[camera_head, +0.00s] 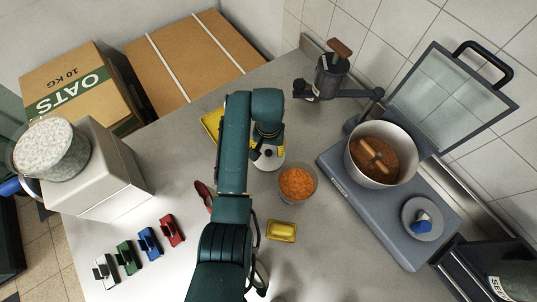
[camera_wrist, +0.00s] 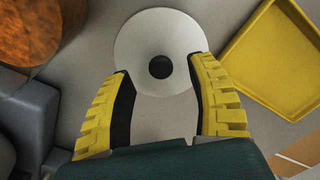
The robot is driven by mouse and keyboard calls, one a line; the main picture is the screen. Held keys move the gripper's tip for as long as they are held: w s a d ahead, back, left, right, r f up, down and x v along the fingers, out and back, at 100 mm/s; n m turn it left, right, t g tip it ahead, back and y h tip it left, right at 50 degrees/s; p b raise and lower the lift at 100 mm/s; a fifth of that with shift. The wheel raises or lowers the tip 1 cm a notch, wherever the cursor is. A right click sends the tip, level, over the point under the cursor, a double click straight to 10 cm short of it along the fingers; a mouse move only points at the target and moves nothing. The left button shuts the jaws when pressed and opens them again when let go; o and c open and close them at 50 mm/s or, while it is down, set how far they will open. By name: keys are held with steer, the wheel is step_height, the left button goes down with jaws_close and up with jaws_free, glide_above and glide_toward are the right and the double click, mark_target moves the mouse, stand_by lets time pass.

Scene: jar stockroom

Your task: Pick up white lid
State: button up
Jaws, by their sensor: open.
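The white lid (camera_wrist: 135,45) is a round disc with a black knob (camera_wrist: 160,67) at its middle. It lies on the grey table at the top of the wrist view. My gripper (camera_wrist: 160,66) is open, with its yellow fingers to either side of the knob in that view. The fingertips overlap the lid's lower part; I cannot tell how high above it they are. In the head view, the lid (camera_head: 272,163) shows partly beneath my gripper, and my arm hides part of it.
A yellow tray (camera_wrist: 280,55) lies right of the lid in the wrist view. A container of orange bits (camera_head: 297,184) stands close to the lid. A pot (camera_head: 352,165) sits on the grey appliance at right. Coloured clips (camera_head: 150,242) and a yellow block (camera_head: 281,230) lie nearer.

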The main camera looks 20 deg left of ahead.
mark_target(269, 152)
steer(key=shift+f, duration=1.5)
steer(key=c, duration=0.9)
steer(key=shift+c, duration=0.3)
